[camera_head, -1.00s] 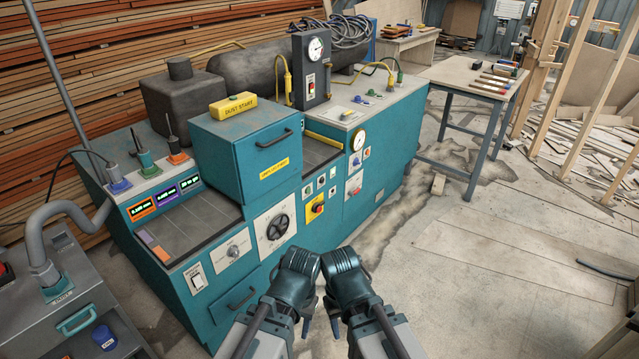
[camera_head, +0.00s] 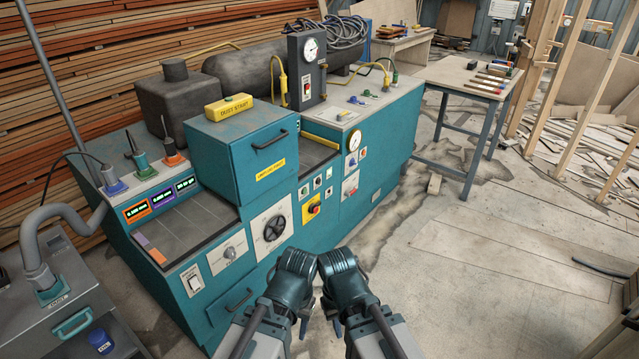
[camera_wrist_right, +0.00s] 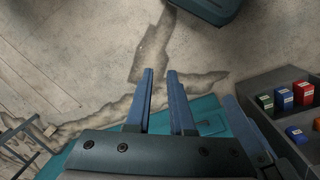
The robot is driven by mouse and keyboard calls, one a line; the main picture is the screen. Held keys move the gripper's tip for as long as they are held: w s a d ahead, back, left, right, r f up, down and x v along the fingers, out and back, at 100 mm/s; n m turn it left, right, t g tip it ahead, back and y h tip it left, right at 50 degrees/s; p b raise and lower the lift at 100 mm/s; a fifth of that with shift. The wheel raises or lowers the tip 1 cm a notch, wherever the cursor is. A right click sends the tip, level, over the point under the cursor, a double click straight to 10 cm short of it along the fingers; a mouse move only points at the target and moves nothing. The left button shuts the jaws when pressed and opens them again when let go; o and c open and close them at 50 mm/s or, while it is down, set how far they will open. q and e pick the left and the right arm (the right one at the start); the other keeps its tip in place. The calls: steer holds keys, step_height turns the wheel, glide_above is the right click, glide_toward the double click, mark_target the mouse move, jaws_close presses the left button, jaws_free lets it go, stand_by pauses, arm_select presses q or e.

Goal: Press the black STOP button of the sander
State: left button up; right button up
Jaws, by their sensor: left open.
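The teal machine (camera_head: 255,195), which I take for the sander, stands in the middle of the head view. Its front has a small cluster of buttons (camera_head: 317,183) above a red knob on a yellow plate (camera_head: 313,207). A black STOP button cannot be told apart at this size. My left gripper (camera_head: 297,267) is open and empty, in front of the machine and apart from the buttons. My right gripper (camera_head: 340,270) is beside it. The right wrist view shows the right gripper's fingers (camera_wrist_right: 161,78) spread with nothing between them.
A grey unit with a hose (camera_head: 62,305) stands at the left. A work table (camera_head: 455,75) with tools stands behind at the right. Wood planks (camera_head: 90,60) are stacked along the wall. The concrete floor (camera_head: 480,250) at the right is mostly clear.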

jaws_close()
stand_by(1.4)
